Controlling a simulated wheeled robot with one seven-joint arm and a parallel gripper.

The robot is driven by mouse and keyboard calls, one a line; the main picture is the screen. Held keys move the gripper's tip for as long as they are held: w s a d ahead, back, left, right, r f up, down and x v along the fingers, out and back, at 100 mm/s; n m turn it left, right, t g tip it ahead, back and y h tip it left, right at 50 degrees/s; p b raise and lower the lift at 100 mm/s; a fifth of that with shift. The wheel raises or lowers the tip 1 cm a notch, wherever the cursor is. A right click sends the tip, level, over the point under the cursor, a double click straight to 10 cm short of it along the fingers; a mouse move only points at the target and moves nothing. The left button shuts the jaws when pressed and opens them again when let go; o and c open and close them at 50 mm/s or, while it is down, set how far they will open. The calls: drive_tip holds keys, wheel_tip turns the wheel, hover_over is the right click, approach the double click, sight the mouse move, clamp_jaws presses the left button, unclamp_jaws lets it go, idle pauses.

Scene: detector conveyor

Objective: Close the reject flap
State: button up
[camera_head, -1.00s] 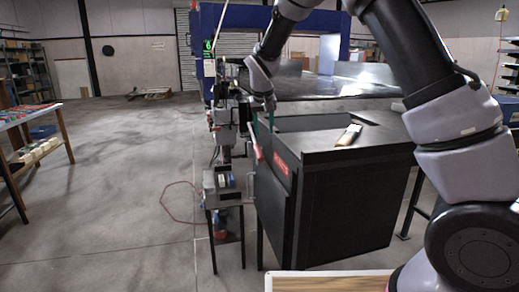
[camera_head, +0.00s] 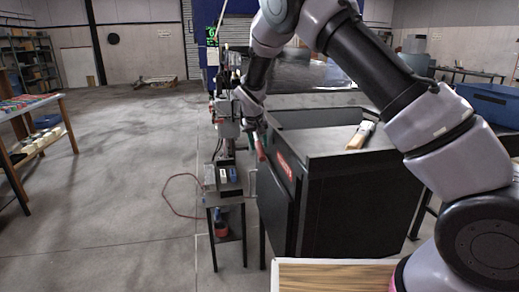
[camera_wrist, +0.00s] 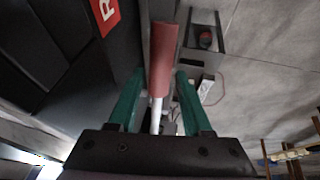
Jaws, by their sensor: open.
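The black reject bin (camera_head: 350,200) stands at centre, with a red label (camera_head: 284,166) on its left face. The label's edge also shows in the wrist view (camera_wrist: 105,12). A lever with a red grip (camera_wrist: 162,58) and a pale rod (camera_wrist: 156,115) is beside that face. I cannot clearly tell which panel is the reject flap or how it stands. My gripper (camera_wrist: 156,76) is open, its green fingers on either side of the lever, with visible gaps. In the head view my gripper (camera_head: 257,142) is at the bin's left edge, partly hidden by my wrist.
A small stand (camera_head: 228,190) with boxes is left of the bin. A red-and-blue item (camera_head: 221,226) sits on its lower shelf. A wood-handled brush (camera_head: 361,135) lies on the bin top. A wood-topped surface (camera_head: 330,277) is in front.

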drive_tip(key=shift+x, duration=1.5)
clamp_jaws()
idle(0.4)
